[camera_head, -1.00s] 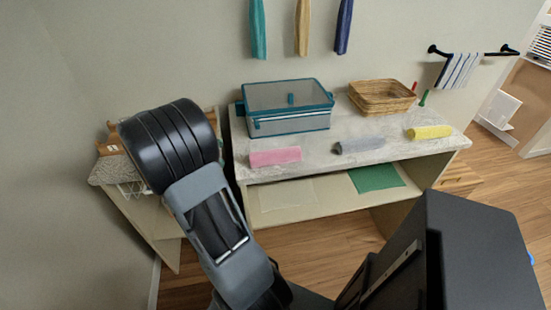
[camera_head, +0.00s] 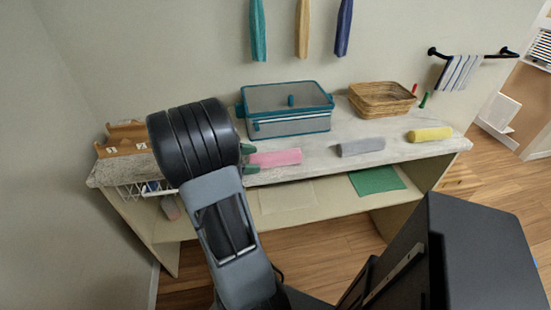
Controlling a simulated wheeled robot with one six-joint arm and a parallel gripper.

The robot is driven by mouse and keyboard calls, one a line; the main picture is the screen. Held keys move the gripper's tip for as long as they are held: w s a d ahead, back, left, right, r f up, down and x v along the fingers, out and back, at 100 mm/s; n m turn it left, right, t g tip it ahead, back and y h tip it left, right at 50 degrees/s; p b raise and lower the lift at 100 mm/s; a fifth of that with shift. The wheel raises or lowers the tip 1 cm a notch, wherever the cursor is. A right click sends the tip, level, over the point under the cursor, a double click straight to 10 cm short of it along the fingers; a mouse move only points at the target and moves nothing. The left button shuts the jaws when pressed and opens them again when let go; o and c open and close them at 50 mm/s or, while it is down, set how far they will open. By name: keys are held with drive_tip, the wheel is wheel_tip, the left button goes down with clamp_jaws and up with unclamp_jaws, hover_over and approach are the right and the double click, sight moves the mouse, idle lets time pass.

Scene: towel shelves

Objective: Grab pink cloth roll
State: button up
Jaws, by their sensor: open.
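The pink cloth roll (camera_head: 277,158) lies on the marble-look top near its front edge, left of the other rolls. My gripper (camera_head: 250,159) is at the left end of the pink roll. Its green-tipped fingers show one behind the other, parted, with the roll's left end close to or between them; I cannot tell whether they touch it. The arm hides the rest of the gripper and part of the shelf top.
A grey roll (camera_head: 360,147) and a yellow roll (camera_head: 430,134) lie to the right. A teal mesh basket (camera_head: 288,112) stands behind the pink roll, with a wicker basket (camera_head: 381,98) to its right. A green cloth (camera_head: 376,180) lies on the lower shelf.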

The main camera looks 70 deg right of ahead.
drive_tip(key=c, duration=0.6)
drive_tip(key=shift+o, duration=0.2)
